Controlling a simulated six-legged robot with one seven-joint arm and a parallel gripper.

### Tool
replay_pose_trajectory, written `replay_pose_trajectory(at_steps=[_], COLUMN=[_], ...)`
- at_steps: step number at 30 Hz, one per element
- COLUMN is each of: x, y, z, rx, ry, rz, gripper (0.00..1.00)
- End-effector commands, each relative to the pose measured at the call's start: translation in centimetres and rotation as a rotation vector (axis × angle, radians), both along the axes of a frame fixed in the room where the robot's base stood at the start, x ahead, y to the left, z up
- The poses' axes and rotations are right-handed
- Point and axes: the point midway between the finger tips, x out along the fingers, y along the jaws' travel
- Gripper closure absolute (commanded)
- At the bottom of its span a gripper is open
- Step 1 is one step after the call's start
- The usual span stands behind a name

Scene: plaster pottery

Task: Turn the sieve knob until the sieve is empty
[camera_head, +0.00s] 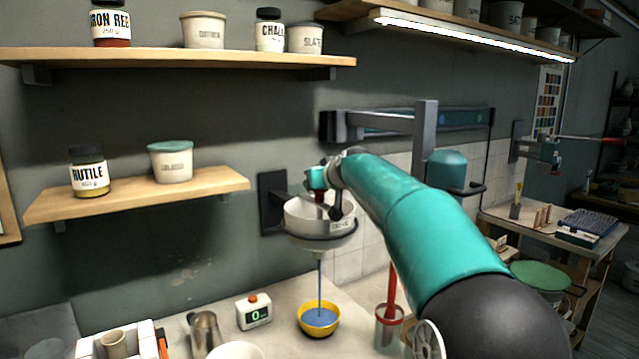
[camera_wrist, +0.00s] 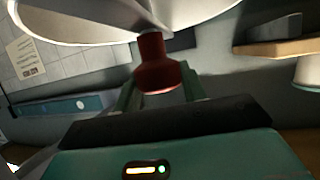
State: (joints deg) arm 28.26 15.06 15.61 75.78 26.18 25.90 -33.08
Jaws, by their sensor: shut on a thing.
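The white sieve (camera_head: 325,226) hangs in a dark ring on a wall bracket, left of my teal arm. A thin blue stream runs from its funnel bottom into a yellow bowl (camera_head: 319,318), which holds blue liquid. My gripper (camera_head: 327,190) is over the sieve's top. In the wrist view the red sieve knob (camera_wrist: 157,68) sits between the two fingers of my gripper (camera_wrist: 160,88), which is shut on it. The pale sieve (camera_wrist: 95,18) shows behind the knob. The inside of the sieve is hidden, so its contents cannot be seen.
A timer (camera_head: 254,312) reading 0, a metal pitcher (camera_head: 204,334) and a red-handled tool in a glass jar (camera_head: 388,325) stand near the bowl. Wall shelves (camera_head: 140,196) with jars are at left. A lit shelf (camera_head: 470,35) runs above my arm.

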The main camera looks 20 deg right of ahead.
Motion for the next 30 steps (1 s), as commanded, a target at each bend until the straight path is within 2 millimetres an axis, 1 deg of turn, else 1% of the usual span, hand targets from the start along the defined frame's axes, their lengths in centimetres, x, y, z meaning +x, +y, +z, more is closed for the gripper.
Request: replay_pose_trajectory(at_steps=[8,14,30], x=[0.0,0.02,0.06], y=[0.11,0.28,0.36], z=[0.0,-0.01,-0.01], rx=[-0.002,-0.002,-0.004], ry=[0.0,0.001,0.001], rz=[-0.033,-0.099,-0.38], gripper=[0.81,0.81,0.81])
